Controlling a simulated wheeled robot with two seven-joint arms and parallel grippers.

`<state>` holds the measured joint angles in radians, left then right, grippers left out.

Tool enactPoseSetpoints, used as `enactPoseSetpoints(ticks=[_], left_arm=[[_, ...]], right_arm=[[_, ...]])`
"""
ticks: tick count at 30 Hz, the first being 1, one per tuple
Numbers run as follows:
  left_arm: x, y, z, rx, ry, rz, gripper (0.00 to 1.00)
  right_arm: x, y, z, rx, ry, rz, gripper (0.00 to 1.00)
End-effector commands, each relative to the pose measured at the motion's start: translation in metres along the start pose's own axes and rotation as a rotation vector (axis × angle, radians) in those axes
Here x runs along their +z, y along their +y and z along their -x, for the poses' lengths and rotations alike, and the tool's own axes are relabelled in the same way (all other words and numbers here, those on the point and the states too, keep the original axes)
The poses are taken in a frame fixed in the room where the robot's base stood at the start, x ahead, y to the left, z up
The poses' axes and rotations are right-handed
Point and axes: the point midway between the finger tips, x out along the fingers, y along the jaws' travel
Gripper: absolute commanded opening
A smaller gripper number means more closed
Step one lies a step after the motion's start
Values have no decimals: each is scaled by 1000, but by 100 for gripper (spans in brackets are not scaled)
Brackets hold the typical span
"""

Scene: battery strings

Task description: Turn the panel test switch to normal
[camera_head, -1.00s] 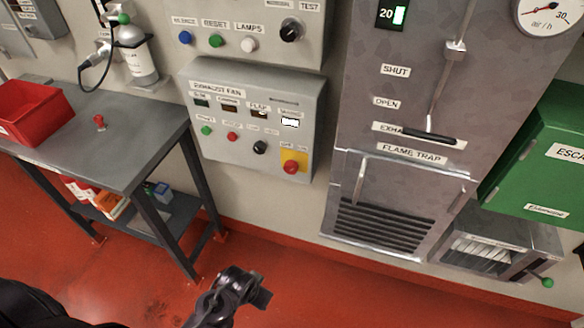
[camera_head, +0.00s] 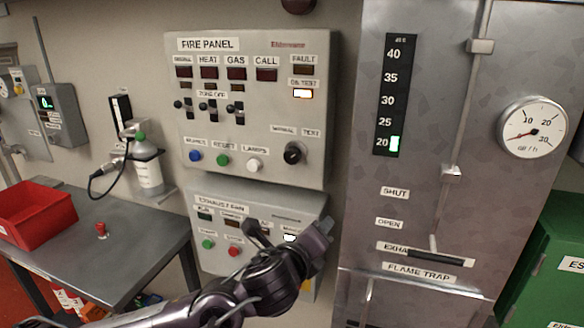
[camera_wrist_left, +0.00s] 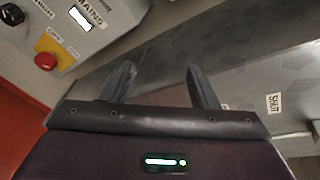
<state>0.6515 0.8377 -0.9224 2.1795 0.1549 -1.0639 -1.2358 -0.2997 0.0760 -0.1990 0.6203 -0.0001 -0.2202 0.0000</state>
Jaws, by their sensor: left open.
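The panel test switch (camera_head: 294,153) is a black round knob at the lower right of the grey fire panel (camera_head: 245,172), between labels reading NORMAL and TEST. A pale mark shows on the knob, seemingly toward the TEST side. The lamp labelled ON TEST (camera_head: 303,94) is lit white. My left gripper (camera_head: 289,230) is open and empty, below the switch and in front of the exhaust fan box (camera_head: 208,263), partly hiding it. In the left wrist view its two fingers (camera_wrist_left: 158,75) are apart with nothing between them; the switch is not in that view.
Small switches and buttons (camera_head: 224,160) crowd the fire panel. A steel cabinet (camera_head: 420,150) with a handle (camera_head: 433,256) stands to the right. A red emergency knob (camera_wrist_left: 46,61) shows in the wrist view. A table (camera_head: 130,236) with a red bin (camera_head: 38,222) stands left.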

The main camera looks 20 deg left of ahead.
Motion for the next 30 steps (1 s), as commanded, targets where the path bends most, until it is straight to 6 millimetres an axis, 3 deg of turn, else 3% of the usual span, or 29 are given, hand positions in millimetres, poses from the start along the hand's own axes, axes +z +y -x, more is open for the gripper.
enactPoseSetpoints(ticks=[1,6,10,17,30], left_arm=[[27,-8,-7,-31,-54,-138,54],[95,-22,-18,-73,-189,-503,54],[129,-27,-19,-74,-255,-659,54],[146,-32,-29,-71,-281,-725,54],[159,-43,-87,-73,-281,-721,54]], right_arm=[[0,0,0,0,0,0,0],[0,0,0,0,0,0,0],[0,0,0,0,-1,0,0],[0,2,7,2,-1,2,0],[-2,5,34,5,-2,4,0]])
